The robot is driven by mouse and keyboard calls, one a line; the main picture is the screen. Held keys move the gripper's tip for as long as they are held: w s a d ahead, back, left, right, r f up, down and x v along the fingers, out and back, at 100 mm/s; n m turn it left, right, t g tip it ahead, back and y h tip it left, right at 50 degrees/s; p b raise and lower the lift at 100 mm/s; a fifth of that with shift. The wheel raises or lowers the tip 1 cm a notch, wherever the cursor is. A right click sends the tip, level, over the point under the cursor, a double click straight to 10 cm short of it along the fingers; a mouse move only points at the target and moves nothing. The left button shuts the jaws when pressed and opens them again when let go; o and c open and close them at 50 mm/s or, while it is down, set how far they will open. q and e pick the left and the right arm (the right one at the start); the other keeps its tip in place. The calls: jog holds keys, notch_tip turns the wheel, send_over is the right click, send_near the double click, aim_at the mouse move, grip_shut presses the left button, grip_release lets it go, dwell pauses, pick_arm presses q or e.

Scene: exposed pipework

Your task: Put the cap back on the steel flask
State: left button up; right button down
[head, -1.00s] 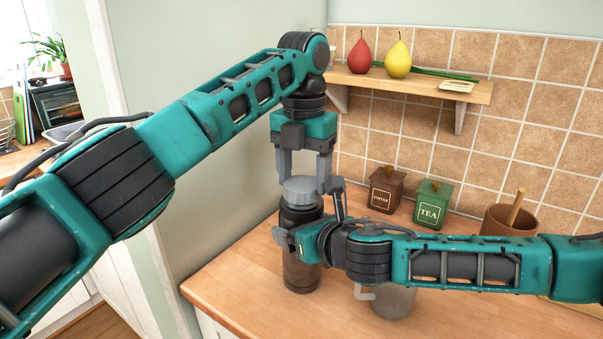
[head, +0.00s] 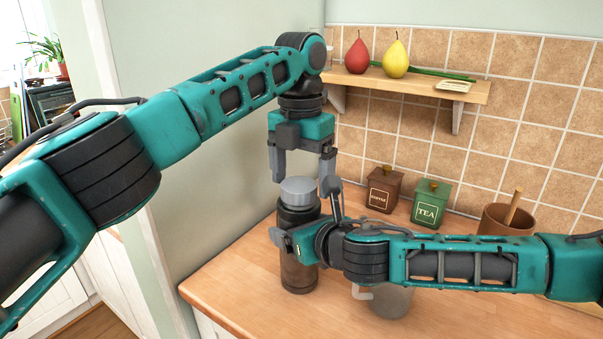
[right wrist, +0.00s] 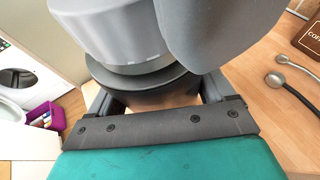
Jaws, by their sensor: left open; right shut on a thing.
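The steel flask (head: 298,272) stands upright on the counter, its dark body partly hidden by my right gripper. The grey cap (head: 298,191) sits on top of its neck; I cannot tell how tightly it is seated. My left gripper (head: 302,181) points down over the cap, open, with its fingers spread on either side and nothing held. My right gripper (head: 303,222) is shut on the flask's upper body from the side. In the right wrist view the cap (right wrist: 108,32) rests above the dark flask (right wrist: 140,84), with a left gripper finger (right wrist: 200,30) close beside it.
A brown coffee tin (head: 383,189) and a green tea tin (head: 430,204) stand behind the right arm. A brown pot (head: 498,219) is further right. A grey mug (head: 389,300) is partly hidden under my right arm. A shelf (head: 440,88) with pears hangs above.

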pick_arm(q)
jog(key=n, duration=0.4)
jog(key=shift+r, duration=0.35)
jog(key=n, duration=0.2)
jog(key=r+n, duration=0.1)
jog(key=n, duration=0.2)
jog(key=shift+n, duration=0.3)
jog(key=n, duration=0.3)
jog(key=r+n, duration=0.1)
jog(key=n, duration=0.1)
jog(key=shift+a+n, duration=0.1)
jog(key=shift+n, duration=0.3)
jog(key=n, duration=0.2)
jog(key=r+n, duration=0.1)
jog(key=n, duration=0.2)
jog(key=shift+n, duration=0.3)
jog(key=n, duration=0.3)
jog(key=r+n, duration=0.1)
jog(key=n, duration=0.1)
jog(key=shift+s+n, duration=0.1)
jog(key=shift+n, duration=0.3)
jog(key=n, duration=0.3)
jog(key=shift+r+n, duration=0.35)
jog(key=shift+n, duration=0.05)
jog(key=n, duration=0.2)
jog(key=r+n, duration=0.1)
jog(key=n, duration=0.2)
jog(key=shift+s+a, duration=0.1)
jog(key=n, duration=0.5)
jog(key=shift+r, duration=0.35)
